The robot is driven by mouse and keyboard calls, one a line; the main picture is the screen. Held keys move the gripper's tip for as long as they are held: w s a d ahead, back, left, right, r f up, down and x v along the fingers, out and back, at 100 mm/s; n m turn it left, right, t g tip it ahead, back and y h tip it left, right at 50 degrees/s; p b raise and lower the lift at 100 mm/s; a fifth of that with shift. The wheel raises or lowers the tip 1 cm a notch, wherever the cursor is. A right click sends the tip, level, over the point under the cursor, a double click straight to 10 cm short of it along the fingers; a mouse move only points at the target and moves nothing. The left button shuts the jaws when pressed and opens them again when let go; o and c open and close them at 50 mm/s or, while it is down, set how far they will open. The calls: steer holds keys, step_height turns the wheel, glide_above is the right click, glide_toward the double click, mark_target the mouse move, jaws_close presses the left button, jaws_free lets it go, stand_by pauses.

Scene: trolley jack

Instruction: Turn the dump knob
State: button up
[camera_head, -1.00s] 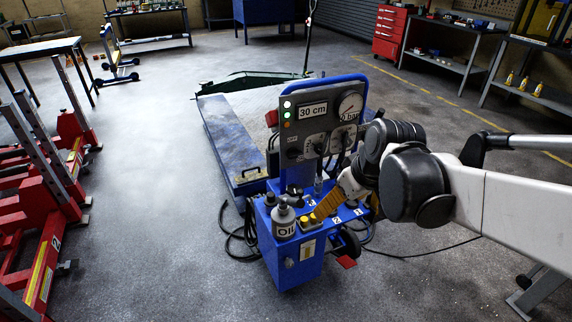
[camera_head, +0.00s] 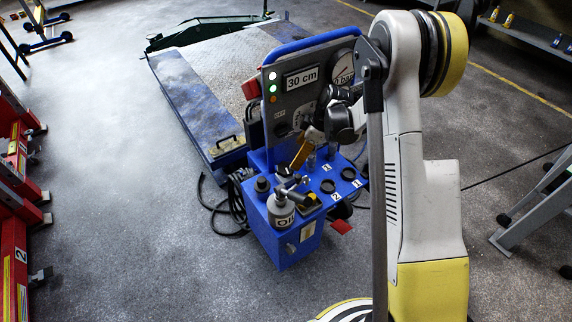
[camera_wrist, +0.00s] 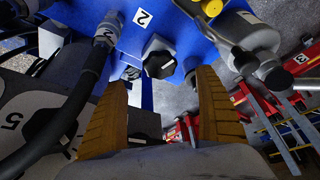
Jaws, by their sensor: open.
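The blue pump unit (camera_head: 284,247) stands in the middle of the head view, with a grey gauge panel above its top. A black faceted knob (camera_wrist: 158,62) with a white label on it sits on the blue top in the wrist view; I take it as the dump knob. My gripper (camera_wrist: 158,79) is open, its two yellow-brown fingers pointing at the knob from either side, with a gap between fingers and knob. In the head view my gripper (camera_head: 301,153) is over the unit's top, in front of the panel, partly hidden by my arm. I cannot clearly tell the knob in the head view.
The oil can (camera_head: 281,209) stands on the unit's front corner, near the right finger in the wrist view. A hose (camera_wrist: 75,105) and another black knob (camera_wrist: 45,128) on the panel lie left of the fingers. The lift platform (camera_head: 190,95) is behind the unit.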

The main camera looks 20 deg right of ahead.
mark_target(284, 168)
steer(key=b+x, duration=0.3)
steer(key=x, duration=0.6)
steer(key=c, duration=1.2)
steer(key=shift+m, duration=0.3)
steer(key=m+t, duration=0.1)
steer(key=m, duration=0.1)
steer(key=m+t+h, duration=0.1)
steer(key=m, duration=0.2)
steer(key=shift+s+a+h, duration=0.2)
steer(key=shift+h, duration=0.1)
steer(key=m+h, duration=0.1)
steer(key=m, duration=0.4)
steer(key=m+h, duration=0.1)
steer(key=m, duration=0.1)
steer(key=shift+a+m+t+h, duration=0.3)
steer(key=m+h, duration=0.1)
steer(key=m, duration=0.3)
steer(key=m+h, duration=0.1)
steer(key=m, duration=0.1)
steer(key=shift+a+m+g+h, duration=0.25)
steer(key=shift+m+g+h, duration=0.05)
steer(key=shift+g, duration=0.1)
steer(key=m+g, duration=0.1)
steer(key=m, duration=0.2)
steer(key=m+g+h, duration=0.1)
steer(key=m, duration=0.2)
steer(key=shift+w+a+m, duration=0.1)
steer(key=shift+w+m, duration=0.15)
steer(key=shift+m, duration=0.15)
